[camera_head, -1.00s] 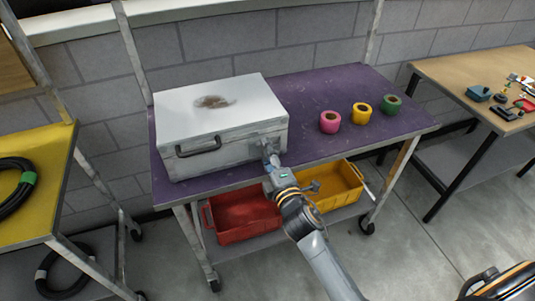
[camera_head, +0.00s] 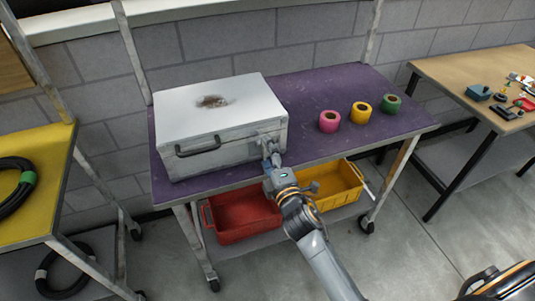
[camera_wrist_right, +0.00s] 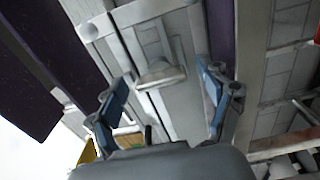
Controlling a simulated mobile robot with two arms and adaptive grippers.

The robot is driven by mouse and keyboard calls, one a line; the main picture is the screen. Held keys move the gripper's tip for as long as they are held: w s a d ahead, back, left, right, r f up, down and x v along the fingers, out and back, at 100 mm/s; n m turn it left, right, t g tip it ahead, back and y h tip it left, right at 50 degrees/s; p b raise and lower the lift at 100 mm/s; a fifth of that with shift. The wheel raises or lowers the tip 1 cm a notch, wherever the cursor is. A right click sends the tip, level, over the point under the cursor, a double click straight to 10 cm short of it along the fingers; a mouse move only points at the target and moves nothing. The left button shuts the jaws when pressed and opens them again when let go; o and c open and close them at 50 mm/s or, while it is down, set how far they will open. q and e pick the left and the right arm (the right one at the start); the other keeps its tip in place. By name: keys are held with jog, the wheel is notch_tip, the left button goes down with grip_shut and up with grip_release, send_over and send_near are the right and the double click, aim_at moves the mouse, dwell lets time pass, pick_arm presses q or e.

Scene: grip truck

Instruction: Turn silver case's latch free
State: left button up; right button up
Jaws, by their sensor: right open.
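The silver case (camera_head: 215,115) sits shut on the left part of the purple table, with a brown stain on its lid and a dark handle (camera_head: 198,149) on its front. My right gripper (camera_head: 271,150) is at the right end of the case's front. In the right wrist view my right gripper (camera_wrist_right: 166,72) is open, with one blue-grey finger on each side of the raised metal latch (camera_wrist_right: 160,73). Gaps show between the fingers and the latch. In the head view the gripper partly hides the latch area. My left gripper is not in view.
Pink (camera_head: 329,121), yellow (camera_head: 360,112) and green (camera_head: 390,105) tape rolls stand right of the case on the purple table (camera_head: 310,90). Red (camera_head: 240,217) and yellow (camera_head: 338,188) bins sit on the shelf below. The tabletop between case and rolls is clear.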

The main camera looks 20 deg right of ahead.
jog(key=s, duration=1.2)
jog(key=shift+d, duration=0.2)
jog(key=s+f+m+g, duration=0.3)
jog(key=s+f, duration=0.1)
jog(key=f, duration=0.8)
jog(key=s+f+m+g, duration=0.2)
jog(key=s+f+g, duration=0.1)
jog(key=f, duration=0.9)
jog(key=s+f+m+g, duration=0.3)
jog(key=s+f, duration=0.1)
jog(key=f, duration=0.8)
jog(key=s+d+f+m+g, duration=0.1)
jog(key=s+f+m+g, duration=0.1)
jog(key=s+f, duration=0.3)
jog(key=s+d+f+m+g, duration=0.2)
jog(key=s+f, duration=0.4)
jog(key=s, duration=0.7)
jog(key=s+d+f+m+g, duration=0.2)
jog(key=s+f, duration=0.4)
jog(key=s, duration=0.3)
jog(key=shift+s+d+f+m+g+h, duration=0.2)
jog(key=shift+d+m+g+h, duration=0.1)
jog(key=shift+m+g, duration=0.65)
